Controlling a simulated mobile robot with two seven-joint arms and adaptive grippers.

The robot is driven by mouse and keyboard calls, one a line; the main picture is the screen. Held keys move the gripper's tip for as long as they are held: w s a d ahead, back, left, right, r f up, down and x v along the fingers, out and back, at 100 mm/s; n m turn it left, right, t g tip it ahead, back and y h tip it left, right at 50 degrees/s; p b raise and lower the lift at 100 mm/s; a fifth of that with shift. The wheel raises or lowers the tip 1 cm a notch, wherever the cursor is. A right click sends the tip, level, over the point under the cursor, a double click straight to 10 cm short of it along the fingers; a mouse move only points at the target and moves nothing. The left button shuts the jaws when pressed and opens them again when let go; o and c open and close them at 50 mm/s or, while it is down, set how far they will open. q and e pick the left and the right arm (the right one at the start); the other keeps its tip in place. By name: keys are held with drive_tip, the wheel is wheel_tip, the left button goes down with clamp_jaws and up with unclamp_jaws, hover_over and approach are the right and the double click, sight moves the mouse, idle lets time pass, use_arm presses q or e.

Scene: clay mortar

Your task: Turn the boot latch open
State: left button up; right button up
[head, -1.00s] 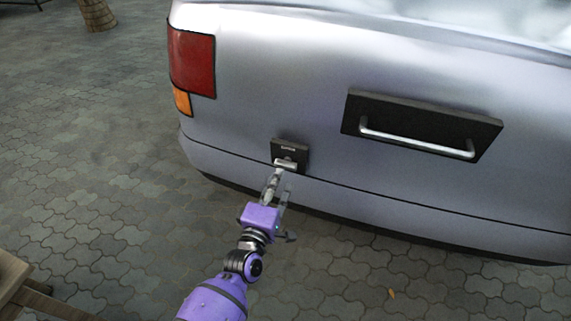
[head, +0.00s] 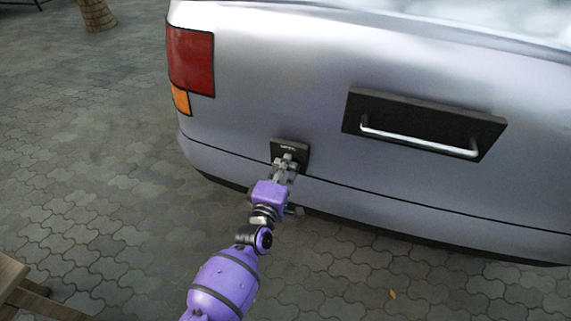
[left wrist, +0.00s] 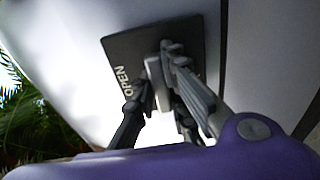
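The boot latch has a black plate (head: 289,147) on the lower left of the car's silver rear. In the left wrist view the plate (left wrist: 123,50) bears the word OPEN, and a short pale handle (left wrist: 156,84) stands out from it. My left gripper (head: 284,162) is at the latch and hides most of the handle in the head view. In the left wrist view its dark fingers (left wrist: 158,76) lie close against both sides of the handle and appear shut on it. My right gripper is not in view.
A wide black panel with a silver bar handle (head: 418,139) is on the car to the right. A red tail light (head: 190,60) is at upper left. The bumper runs below the latch. A wooden piece (head: 20,290) stands at lower left. The paving is otherwise open.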

use_arm(q)
clamp_jaws()
drive_tip(key=shift+m, duration=0.4)
drive_tip(key=m+p, duration=0.1)
drive_tip(key=m, duration=0.3)
drive_tip(key=shift+m, duration=0.4)
drive_tip(key=m, duration=0.2)
drive_tip(key=shift+m+p, duration=0.35)
drive_tip(key=shift+m, duration=0.05)
drive_tip(key=m, duration=0.3)
drive_tip(key=shift+m+p, duration=0.3)
drive_tip(key=m, duration=0.4)
drive_tip(key=shift+m, duration=1.1)
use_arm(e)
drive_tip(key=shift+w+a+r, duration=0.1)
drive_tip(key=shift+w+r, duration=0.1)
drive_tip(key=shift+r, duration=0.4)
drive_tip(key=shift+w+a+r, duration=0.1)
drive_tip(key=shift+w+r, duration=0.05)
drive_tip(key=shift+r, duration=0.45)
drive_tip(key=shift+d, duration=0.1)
